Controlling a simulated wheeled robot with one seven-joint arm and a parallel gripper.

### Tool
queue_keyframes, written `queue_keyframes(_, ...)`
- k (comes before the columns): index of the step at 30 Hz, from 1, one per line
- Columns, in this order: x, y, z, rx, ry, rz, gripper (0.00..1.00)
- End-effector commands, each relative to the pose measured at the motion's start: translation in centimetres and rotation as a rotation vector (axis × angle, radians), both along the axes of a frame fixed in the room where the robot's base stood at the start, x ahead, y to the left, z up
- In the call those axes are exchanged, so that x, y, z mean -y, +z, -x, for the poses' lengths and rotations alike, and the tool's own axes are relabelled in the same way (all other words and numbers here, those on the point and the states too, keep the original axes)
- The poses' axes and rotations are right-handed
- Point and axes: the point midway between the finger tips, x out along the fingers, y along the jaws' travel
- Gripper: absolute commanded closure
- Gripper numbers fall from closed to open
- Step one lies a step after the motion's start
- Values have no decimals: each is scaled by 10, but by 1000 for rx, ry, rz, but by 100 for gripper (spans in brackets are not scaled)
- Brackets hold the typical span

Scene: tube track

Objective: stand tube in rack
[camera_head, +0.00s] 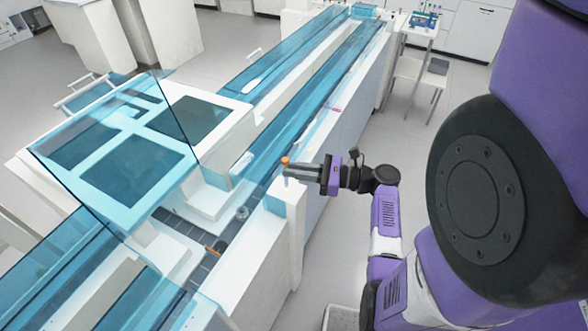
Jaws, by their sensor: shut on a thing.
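My gripper (293,170) reaches in from the right over the white side wall of the track. It is shut on a small tube with an orange cap (285,160). The cap shows above the fingertips and the tube looks about upright. Its lower part is small and hard to make out against the white post below, so I cannot tell whether it touches anything. A blue rack-like holder (425,19) stands on a small table at the far right; its slots are too small to make out.
The long track has blue transparent covers (325,50). A dark object with an orange end (217,247) and a grey round part (242,212) sit in the open track section. A stool (432,78) is by the far table.

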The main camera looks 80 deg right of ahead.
Motion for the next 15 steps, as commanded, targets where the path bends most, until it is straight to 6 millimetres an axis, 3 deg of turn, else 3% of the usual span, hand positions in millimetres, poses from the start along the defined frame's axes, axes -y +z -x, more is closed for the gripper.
queue_keyframes(15, 0, -4, 1, 0, 0, 0, 100)
